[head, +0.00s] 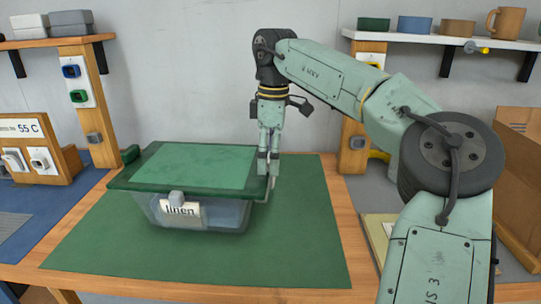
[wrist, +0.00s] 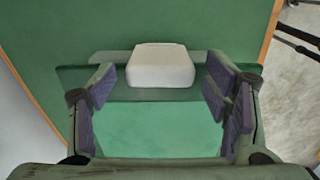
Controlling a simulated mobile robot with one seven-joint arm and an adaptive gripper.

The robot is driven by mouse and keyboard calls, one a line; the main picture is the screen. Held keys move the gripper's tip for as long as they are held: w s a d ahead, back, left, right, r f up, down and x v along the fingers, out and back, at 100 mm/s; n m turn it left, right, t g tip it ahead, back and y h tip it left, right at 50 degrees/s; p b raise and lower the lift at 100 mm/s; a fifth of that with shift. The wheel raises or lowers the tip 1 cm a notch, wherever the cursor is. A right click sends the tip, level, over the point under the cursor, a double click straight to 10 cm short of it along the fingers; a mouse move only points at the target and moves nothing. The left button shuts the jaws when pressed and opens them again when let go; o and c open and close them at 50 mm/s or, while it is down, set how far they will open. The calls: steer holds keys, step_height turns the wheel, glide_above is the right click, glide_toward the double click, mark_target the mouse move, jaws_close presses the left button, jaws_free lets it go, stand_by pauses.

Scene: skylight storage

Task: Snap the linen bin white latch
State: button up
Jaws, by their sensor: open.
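The linen bin (head: 205,215) is a clear box with a green lid (head: 190,166) and a front label reading "linen". It stands on a green mat. A white latch (wrist: 160,67) is at the bin's right end, seen in the wrist view beyond the lid edge. In the head view my gripper mostly hides that end. My gripper (head: 268,172) points down at the right end of the lid. In the wrist view its open fingers (wrist: 161,88) lie to either side of the latch, with visible gaps. A grey catch (head: 177,198) is on the bin's front.
The green mat (head: 300,240) is bare to the right and front of the bin. Wooden posts with small fittings stand behind at left and right. Shelves above hold boxes, bowls and a mug (head: 506,21). A cardboard box (head: 519,190) stands at far right.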

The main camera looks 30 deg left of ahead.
steer(key=shift+r, duration=0.15)
step_height(320, 180, up, 7)
steer(key=shift+w+d+r, duration=0.1)
steer(key=shift+d+r, duration=0.05)
stand_by(1.0)
